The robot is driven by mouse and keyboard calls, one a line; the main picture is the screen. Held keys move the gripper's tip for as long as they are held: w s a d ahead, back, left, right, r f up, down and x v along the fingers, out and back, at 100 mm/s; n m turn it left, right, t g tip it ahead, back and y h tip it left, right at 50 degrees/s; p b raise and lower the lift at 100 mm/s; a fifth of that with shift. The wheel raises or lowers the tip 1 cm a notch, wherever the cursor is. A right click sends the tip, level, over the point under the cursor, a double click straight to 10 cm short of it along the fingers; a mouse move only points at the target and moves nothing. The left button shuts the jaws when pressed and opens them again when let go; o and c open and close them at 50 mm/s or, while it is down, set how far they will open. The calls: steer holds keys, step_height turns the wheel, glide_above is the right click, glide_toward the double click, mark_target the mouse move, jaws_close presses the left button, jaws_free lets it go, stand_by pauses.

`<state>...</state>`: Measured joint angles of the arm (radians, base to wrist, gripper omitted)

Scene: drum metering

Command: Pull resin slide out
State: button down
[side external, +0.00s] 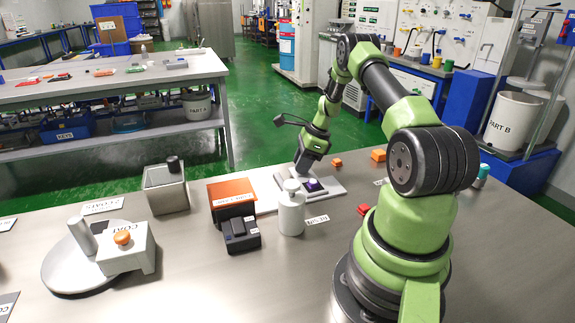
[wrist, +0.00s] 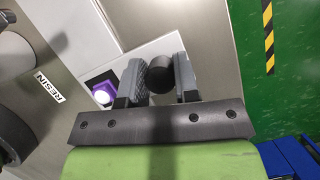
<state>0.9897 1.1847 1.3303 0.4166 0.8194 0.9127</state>
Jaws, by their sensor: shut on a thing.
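My gripper (side external: 305,166) reaches down at the back of a pale grey plate with a raised edge (side external: 333,188). In the wrist view my gripper (wrist: 158,78) is shut on a black round knob (wrist: 160,72), one grey finger on each side. The knob appears to belong to the resin slide; the slide's body below it is hidden. A purple block with a bright white spot (wrist: 103,92) lies on the plate left of the fingers. It also shows in the side view (side external: 315,186). A RESIN label (side external: 317,220) lies on the table nearby.
A white bottle (side external: 292,212) stands close in front of the plate. Left of it are an orange-topped box (side external: 232,190), a black block (side external: 241,236) and a grey bin (side external: 166,190). Small orange blocks (side external: 378,155) lie behind. The table's back edge is near.

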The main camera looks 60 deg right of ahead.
steer(key=shift+s+d, duration=0.3)
steer(key=c, duration=1.1)
jaws_free()
steer(key=shift+r, duration=0.1)
steer(key=shift+c, duration=0.2)
steer(key=v, duration=1)
